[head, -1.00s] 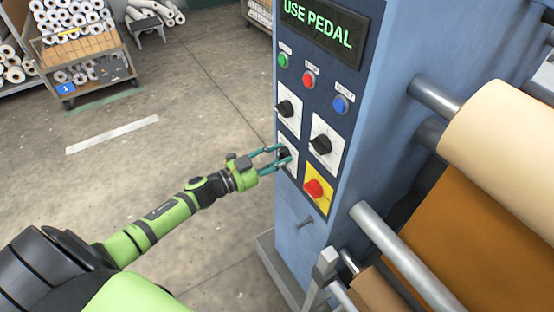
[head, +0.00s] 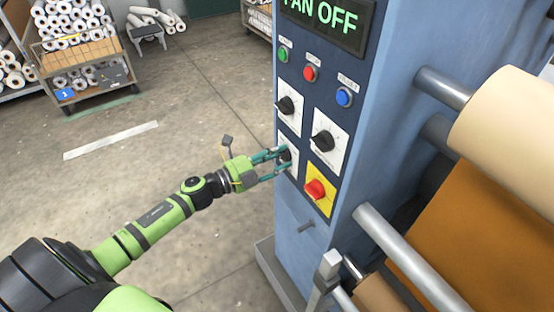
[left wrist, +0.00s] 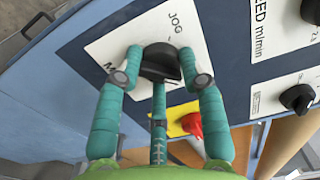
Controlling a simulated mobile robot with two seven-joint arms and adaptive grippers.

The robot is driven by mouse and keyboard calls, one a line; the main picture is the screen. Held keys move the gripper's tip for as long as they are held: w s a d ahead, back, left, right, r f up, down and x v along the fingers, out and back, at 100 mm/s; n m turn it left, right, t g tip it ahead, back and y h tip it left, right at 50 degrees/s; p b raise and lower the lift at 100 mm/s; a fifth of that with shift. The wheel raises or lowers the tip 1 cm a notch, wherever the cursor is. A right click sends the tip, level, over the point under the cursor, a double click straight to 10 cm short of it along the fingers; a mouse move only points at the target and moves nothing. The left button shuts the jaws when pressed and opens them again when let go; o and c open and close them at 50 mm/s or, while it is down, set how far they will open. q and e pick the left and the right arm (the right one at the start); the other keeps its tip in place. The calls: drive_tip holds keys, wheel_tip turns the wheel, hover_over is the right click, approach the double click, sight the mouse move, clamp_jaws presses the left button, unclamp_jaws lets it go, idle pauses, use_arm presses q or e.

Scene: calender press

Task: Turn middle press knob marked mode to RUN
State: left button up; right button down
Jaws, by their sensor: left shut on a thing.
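The mode knob (left wrist: 160,64) is black and sits on a white plate (left wrist: 110,45) marked JOG, with a label starting with M, in the left wrist view. In the head view its plate is the lower left one on the press panel, mostly hidden by my left gripper (head: 284,161). The knob's pointer is hard to make out, and no RUN mark shows. My right gripper is out of view.
A black knob (head: 286,105) sits above, another (head: 323,142) to the right, and a red knob (head: 315,189) on yellow below. Green, red and blue buttons sit under a display (head: 325,18) ending in OFF.

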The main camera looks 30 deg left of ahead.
use_arm(q)
drive_tip(key=shift+a, duration=0.15)
idle(0.4)
drive_tip(key=o, duration=1.2)
drive_tip(key=shift+w, duration=0.1)
drive_tip(key=shift+c, duration=0.2)
drive_tip(key=shift+s+a, duration=0.1)
drive_tip(key=shift+s, duration=0.3)
drive_tip(key=v, duration=1.1)
drive_tip(key=shift+s+a+f, duration=0.1)
drive_tip(key=shift+a+f, duration=0.05)
